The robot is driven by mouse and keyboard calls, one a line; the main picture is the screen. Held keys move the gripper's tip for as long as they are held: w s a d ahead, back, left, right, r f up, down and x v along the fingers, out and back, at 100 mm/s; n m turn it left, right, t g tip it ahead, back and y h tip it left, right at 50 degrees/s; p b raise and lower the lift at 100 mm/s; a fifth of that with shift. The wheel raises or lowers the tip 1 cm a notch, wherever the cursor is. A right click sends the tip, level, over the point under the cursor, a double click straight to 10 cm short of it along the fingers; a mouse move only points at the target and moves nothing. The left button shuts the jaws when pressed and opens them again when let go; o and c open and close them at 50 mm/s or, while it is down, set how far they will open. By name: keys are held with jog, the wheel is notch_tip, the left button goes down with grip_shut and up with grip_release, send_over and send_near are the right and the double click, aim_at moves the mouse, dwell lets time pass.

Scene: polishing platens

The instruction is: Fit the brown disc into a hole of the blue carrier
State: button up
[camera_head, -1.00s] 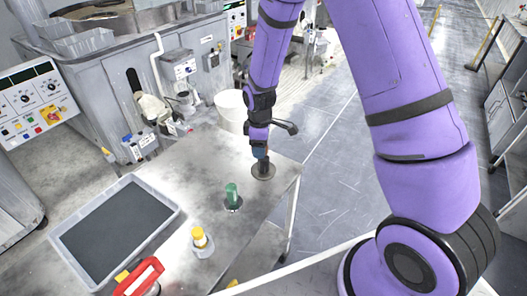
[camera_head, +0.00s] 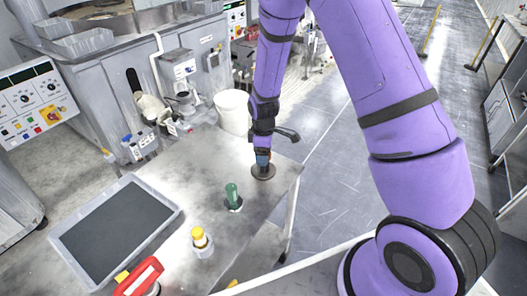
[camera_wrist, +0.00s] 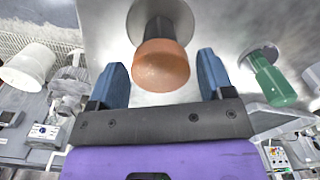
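The brown disc is a grey round plate with a brown knob, standing on the grey table near its far right corner; its plate (camera_head: 263,173) shows in the head view. In the wrist view its brown knob (camera_wrist: 165,65) lies between the blue fingers, with a gap on each side, and its plate (camera_wrist: 158,14) is behind it. My gripper (camera_head: 262,158) is directly over the disc; in the wrist view my gripper (camera_wrist: 162,75) is open and empty. I cannot make out a blue carrier in either view.
A green-handled disc (camera_head: 232,197) and a yellow-handled one (camera_head: 200,238) stand on the table (camera_head: 190,172). A red-handled item (camera_head: 141,276) is at the front. A dark-bottomed tray (camera_head: 171,211) is at left. A white bucket (camera_head: 232,110) and a grey machine (camera_head: 95,85) stand behind.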

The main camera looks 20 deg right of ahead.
jog(key=shift+o, duration=0.5)
jog(key=shift+r, duration=0.1)
jog(key=s+d+r+m+t, duration=0.1)
jog(key=s+r+m, duration=0.1)
jog(key=r, duration=1)
jog(key=s+d+r+m, duration=0.1)
jog(key=s+r, duration=0.2)
jog(key=r, duration=0.9)
jog(key=s+d+r+m+t, duration=0.2)
jog(key=s+r+m, duration=0.2)
jog(key=s+r, duration=0.4)
jog(key=s+d+r+m+t, duration=0.2)
jog(key=s+r+m, duration=0.3)
jog(key=s, duration=1.1)
jog(key=shift+s+d+r+m, duration=0.25)
jog(key=shift+d+r, duration=0.2)
jog(key=shift+r, duration=0.95)
jog(key=shift+w, duration=0.1)
